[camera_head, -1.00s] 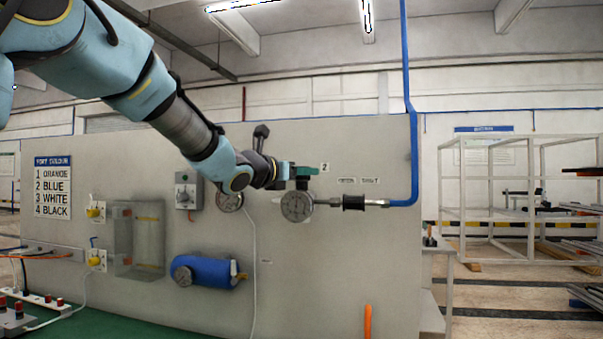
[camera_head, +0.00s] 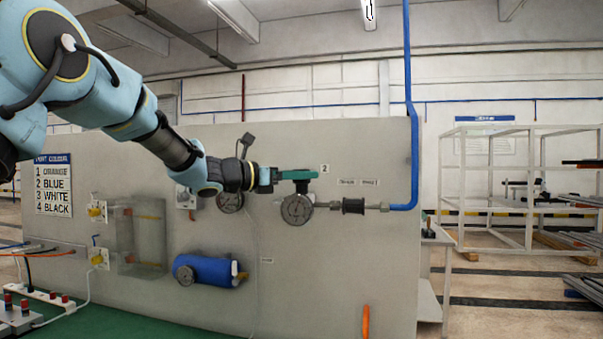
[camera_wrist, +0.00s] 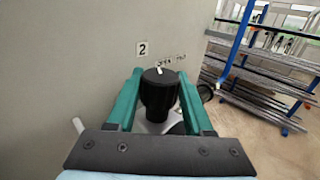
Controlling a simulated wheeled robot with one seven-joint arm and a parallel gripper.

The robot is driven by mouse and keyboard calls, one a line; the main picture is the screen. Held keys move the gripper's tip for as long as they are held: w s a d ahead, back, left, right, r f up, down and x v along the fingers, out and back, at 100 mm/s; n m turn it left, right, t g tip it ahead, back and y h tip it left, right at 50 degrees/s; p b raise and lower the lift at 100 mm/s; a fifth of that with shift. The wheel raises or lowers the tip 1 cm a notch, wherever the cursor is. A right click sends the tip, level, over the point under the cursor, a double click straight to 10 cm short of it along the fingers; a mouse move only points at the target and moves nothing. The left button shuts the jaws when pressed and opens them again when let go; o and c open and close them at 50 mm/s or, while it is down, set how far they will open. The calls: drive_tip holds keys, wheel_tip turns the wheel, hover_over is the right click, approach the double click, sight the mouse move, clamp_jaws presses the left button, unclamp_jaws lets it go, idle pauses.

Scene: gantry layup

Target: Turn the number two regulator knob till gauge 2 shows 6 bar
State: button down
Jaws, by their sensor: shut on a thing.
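The black number two regulator knob (camera_wrist: 159,92) stands between the green fingers of my gripper (camera_wrist: 160,98) in the wrist view. It has a small white mark on top. My gripper (camera_head: 301,176) is shut on the knob, just left of the "2" label (camera_head: 325,168), which also shows in the wrist view (camera_wrist: 142,48). Gauge 2 (camera_head: 297,209) is a round dial on the panel just below the gripper. Its needle and numbers are too small to read in the head view. The fingers hide most of the knob there.
A grey panel (camera_head: 330,270) carries the fittings. A black inline fitting (camera_head: 353,206) and a blue pipe (camera_head: 402,190) lie right of the gauge. Another gauge (camera_head: 230,201) is partly behind my arm. A blue cylinder (camera_head: 210,271) is mounted below.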

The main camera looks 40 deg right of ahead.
drive_tip(key=shift+r, duration=0.1)
drive_tip(key=shift+c, duration=1.4)
unclamp_jaws()
drive_tip(key=b+v, duration=0.4)
drive_tip(key=v, duration=0.6)
drive_tip(key=shift+a, duration=0.35)
drive_tip(key=shift+w, duration=0.1)
